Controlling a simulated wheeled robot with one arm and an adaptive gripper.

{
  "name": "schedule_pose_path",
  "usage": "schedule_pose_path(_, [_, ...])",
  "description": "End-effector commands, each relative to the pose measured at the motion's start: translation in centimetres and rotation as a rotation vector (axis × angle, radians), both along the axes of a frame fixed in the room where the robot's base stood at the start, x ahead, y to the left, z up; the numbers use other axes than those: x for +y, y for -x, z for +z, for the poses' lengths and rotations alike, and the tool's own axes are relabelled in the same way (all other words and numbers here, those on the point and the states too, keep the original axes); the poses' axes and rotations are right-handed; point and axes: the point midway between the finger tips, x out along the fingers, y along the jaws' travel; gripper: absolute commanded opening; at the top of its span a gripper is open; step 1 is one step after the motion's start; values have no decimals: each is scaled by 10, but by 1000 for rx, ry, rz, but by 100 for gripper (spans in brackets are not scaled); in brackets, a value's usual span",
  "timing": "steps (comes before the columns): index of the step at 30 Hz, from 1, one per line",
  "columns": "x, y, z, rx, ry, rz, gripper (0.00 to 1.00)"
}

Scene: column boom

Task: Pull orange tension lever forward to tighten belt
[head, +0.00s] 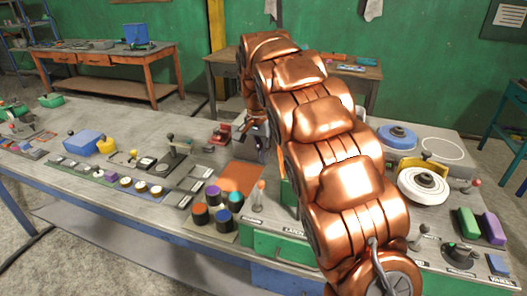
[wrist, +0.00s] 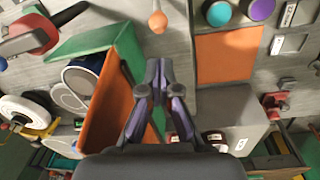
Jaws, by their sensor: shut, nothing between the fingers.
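A small upright lever with an orange knob (head: 261,186) stands near the front edge of the bench. Its orange knob (wrist: 157,21) also shows at the top of the wrist view, beyond the fingertips and apart from them. I cannot tell whether it is the tension lever. My gripper (wrist: 160,75) is shut and empty, its dark fingertips together beside an orange panel (wrist: 108,100) with a green edge. In the head view my gripper (head: 257,135) is small and partly hidden by my copper arm. I cannot make out a belt.
An orange mat (head: 240,177) lies left of the knob, with several colour-topped cylinders in front. A red-handled device (wrist: 30,38) is at the upper left of the wrist view. A white wheel (head: 423,187) stands on the bench to the right of my arm.

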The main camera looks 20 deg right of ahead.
Motion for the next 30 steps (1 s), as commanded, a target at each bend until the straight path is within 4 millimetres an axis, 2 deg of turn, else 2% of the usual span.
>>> schedule_pose_path(18, [-5, 2, -66, 7, 0, -2, 0])
schedule_pose_path(24, [-6, 1, -76, 1, 1, 0, 0])
schedule_pose_path(30, [-6, 1, -77, -1, 1, 0, 0])
